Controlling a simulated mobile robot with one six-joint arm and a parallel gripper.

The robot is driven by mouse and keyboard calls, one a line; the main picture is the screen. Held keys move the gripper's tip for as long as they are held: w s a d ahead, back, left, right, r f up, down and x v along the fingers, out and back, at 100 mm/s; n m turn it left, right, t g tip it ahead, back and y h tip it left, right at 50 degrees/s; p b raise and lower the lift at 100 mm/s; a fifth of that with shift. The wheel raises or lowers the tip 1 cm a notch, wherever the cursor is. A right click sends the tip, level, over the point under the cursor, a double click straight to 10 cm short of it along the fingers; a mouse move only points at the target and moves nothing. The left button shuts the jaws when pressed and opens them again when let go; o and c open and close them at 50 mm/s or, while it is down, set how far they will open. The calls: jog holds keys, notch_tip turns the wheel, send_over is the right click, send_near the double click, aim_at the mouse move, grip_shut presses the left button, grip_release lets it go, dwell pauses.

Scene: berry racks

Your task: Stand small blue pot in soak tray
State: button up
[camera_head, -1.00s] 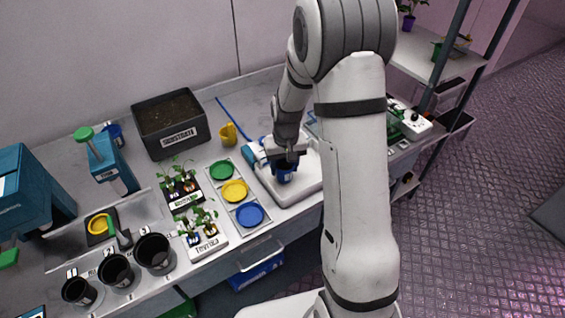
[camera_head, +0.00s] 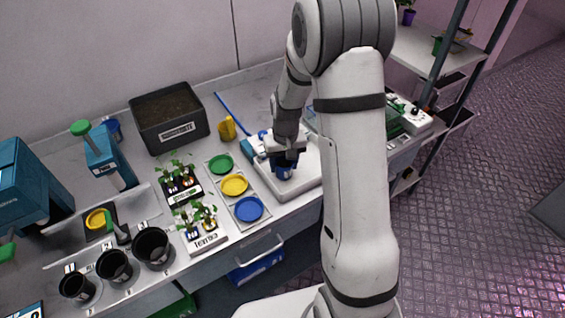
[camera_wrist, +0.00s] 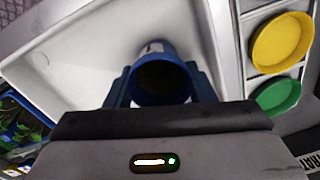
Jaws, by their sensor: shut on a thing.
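The small blue pot (camera_wrist: 160,94) is between the two fingers of my gripper (camera_wrist: 162,92) in the wrist view, its dark open mouth facing the camera. My gripper is shut on it. In the head view the pot (camera_head: 284,170) shows below my gripper (camera_head: 286,158), over the white soak tray (camera_head: 300,184). The tray's white floor and raised rim also show in the wrist view (camera_wrist: 85,60). The pot looks upright and within the tray's outline. I cannot tell whether its base touches the tray floor.
Left of the tray is a rack of green, yellow and blue saucers (camera_head: 250,209). Seedling trays (camera_head: 205,225), black pots (camera_head: 152,248) and a dark substrate box (camera_head: 168,118) stand further left. A yellow cup (camera_head: 227,128) is behind. The tray's front part is clear.

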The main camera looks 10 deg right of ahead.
jog(key=shift+f, duration=0.15)
jog(key=o, duration=1.1)
notch_tip(320, 180, up, 8)
jog(key=shift+d+r+b, duration=0.1)
jog(key=shift+d+b, duration=0.05)
jog(key=shift+b, duration=0.45)
